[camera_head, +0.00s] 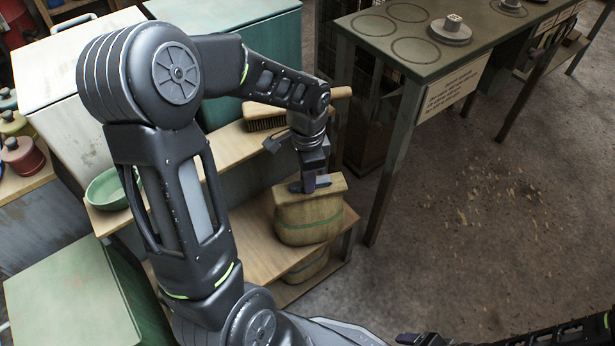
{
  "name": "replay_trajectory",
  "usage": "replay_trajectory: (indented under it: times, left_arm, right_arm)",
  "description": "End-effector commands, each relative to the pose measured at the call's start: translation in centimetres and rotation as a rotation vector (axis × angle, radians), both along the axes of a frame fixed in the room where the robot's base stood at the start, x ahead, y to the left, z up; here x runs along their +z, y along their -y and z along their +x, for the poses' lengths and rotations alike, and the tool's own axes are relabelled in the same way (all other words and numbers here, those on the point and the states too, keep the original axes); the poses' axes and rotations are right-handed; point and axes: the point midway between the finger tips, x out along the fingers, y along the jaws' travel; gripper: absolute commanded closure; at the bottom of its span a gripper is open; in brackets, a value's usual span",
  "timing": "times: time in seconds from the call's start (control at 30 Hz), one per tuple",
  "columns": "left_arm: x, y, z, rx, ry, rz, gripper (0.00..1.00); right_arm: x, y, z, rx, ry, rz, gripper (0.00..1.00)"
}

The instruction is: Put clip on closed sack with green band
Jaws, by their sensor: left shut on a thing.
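The tan sack with a green band (309,215) stands closed on the wooden shelf, its folded top edge facing up. My left gripper (314,178) points down at the top of this sack. It is shut on a dark clip (297,187), a small bar that lies at the sack's top edge. The fingers hide part of the clip, and I cannot tell whether it grips the fold. Part of my right arm shows at the bottom right, with what looks like its dark gripper (420,339) cut by the frame's edge.
Another sack (307,267) lies on the lower shelf. A brush (265,117) lies behind my left gripper and a green bowl (108,188) is at left. A green table (397,86) with circles stands at the back right. The floor at right is open, with scattered chips.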

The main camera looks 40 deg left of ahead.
Motion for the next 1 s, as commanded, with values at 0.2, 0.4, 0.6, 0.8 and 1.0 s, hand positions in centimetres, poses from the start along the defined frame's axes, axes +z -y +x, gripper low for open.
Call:
replay_trajectory:
  times: [0.2,0.4,0.6,0.8,1.0]
  left_arm:
    - [-0.1,0.0,0.0,0.000,0.000,0.000,0.65]
    - [-0.1,0.0,0.0,0.000,0.000,0.000,0.57]
    - [0.2,0.0,0.0,0.000,0.000,0.000,0.57]
    - [2.3,0.0,0.1,-0.001,0.003,0.001,0.57]
    - [6.3,0.0,0.1,-0.001,0.004,0.000,0.57]
  right_arm:
    - [-0.1,0.0,0.0,0.000,0.000,0.000,0.24]
    - [-0.1,0.0,0.0,0.000,0.000,0.000,0.24]
    - [0.1,0.0,0.0,0.000,0.000,0.000,0.24]
    - [0.9,-0.2,-0.2,0.005,-0.003,0.003,0.24]
    - [2.3,-0.5,-0.5,0.013,-0.009,0.008,0.24]
